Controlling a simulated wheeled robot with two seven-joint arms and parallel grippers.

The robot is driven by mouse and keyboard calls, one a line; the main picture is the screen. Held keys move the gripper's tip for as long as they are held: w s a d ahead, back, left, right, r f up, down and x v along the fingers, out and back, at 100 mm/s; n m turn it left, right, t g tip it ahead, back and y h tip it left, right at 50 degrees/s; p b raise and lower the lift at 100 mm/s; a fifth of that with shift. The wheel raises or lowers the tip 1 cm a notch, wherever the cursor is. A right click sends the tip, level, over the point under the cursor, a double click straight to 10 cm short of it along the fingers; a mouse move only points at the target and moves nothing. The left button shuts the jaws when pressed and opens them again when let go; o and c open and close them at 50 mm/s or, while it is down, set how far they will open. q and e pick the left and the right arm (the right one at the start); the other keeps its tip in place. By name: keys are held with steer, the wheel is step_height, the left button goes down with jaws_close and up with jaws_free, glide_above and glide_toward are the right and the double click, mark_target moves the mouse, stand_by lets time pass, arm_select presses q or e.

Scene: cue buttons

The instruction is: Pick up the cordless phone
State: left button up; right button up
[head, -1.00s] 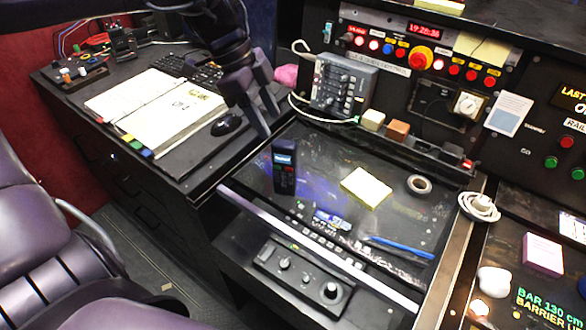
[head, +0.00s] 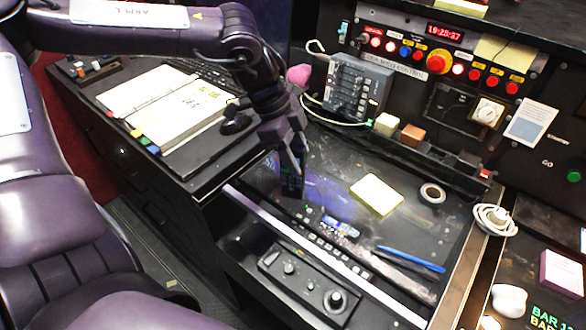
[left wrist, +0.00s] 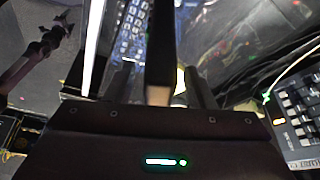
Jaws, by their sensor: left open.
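The cordless phone (head: 292,186) is a dark, slim handset standing upright on the glossy black desk panel. My left gripper (head: 289,163) is open and points down at it, covering its upper part in the head view. In the left wrist view the phone (left wrist: 160,48) shows as a dark upright bar between the two spread fingers. I cannot tell whether either finger touches it. A purple arm with a small dark gripper (left wrist: 56,36), apparently my right one, shows at the upper left of the left wrist view; its jaws are too small to read.
A yellow note pad (head: 376,194), a tape roll (head: 432,194) and a blue pen (head: 411,260) lie right of the phone. A grey control box (head: 357,90) stands behind. A pale metal edge strip (head: 300,238) and a knob panel (head: 304,284) lie in front.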

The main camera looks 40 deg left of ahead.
arm_select(q)
jaws_close()
stand_by(0.3)
steer(key=shift+r, duration=0.15)
